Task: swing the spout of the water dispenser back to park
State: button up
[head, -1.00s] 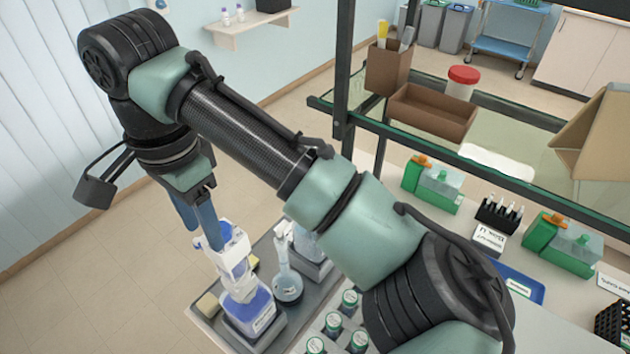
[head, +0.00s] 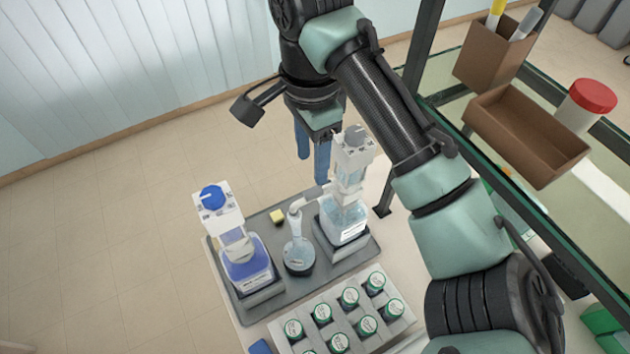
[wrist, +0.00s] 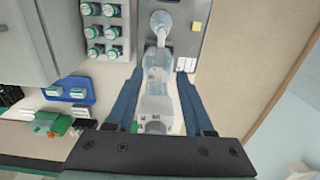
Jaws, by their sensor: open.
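The water dispenser (head: 343,222) is a clear bottle with a white pump head and grey knob, upright on the grey tray. Its pale spout (head: 312,196) points left, ending above the neck of a round flask (head: 298,256). My gripper (head: 312,158) is open and empty, with blue fingers pointing down just left of and behind the pump head. In the wrist view, the dispenser's bottle (wrist: 158,62) and head appear between the spread fingers (wrist: 158,78). I cannot tell their exact depth or any contact. The spout is hard to make out there.
A blue-capped dispenser (head: 247,265) stands left on the tray (head: 278,290), with a yellow block (head: 277,216) behind. A rack of green-capped jars (head: 345,312) is in front. A shelf with a brown bin (head: 525,135) stands right. Floor to the left is clear.

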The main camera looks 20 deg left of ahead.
aim_at(314, 191)
notch_tip(314, 191, down, 8)
jog(key=shift+w+r+b, duration=0.1)
jog(key=shift+b, duration=0.3)
grip_shut()
dwell(1.3)
